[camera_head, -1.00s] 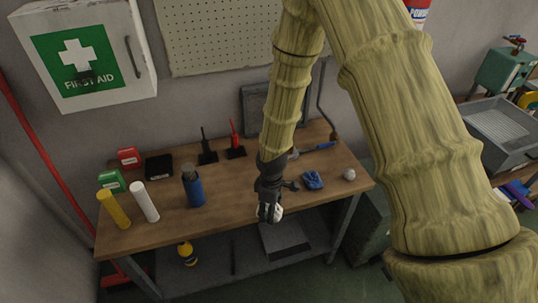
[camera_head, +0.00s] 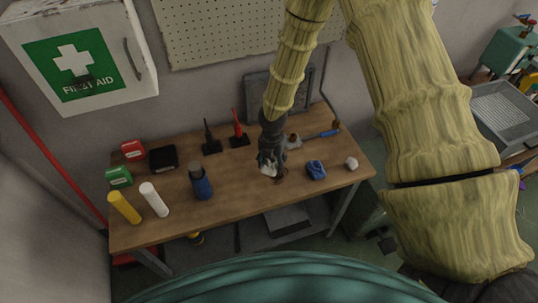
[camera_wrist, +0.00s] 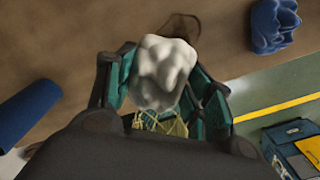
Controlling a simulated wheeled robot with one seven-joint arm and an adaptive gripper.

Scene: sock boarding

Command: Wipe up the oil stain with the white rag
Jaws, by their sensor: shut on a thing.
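My gripper (camera_head: 270,166) is shut on the white rag (camera_wrist: 163,72), a crumpled ball between the fingers in the wrist view. In the head view the rag (camera_head: 267,171) shows as a small pale patch at the fingertips, over the bench's front half. The oil stain (camera_wrist: 182,28) is a dark brown patch on the wooden top, just beyond the rag in the wrist view and partly hidden by it. In the head view the stain (camera_head: 280,178) shows beside the fingertips. I cannot tell whether the rag touches the bench.
A crumpled blue rag (camera_head: 316,171) and a pale ball-like thing (camera_head: 351,163) lie to the right on the workbench (camera_head: 235,200). The bench's front edge is close.

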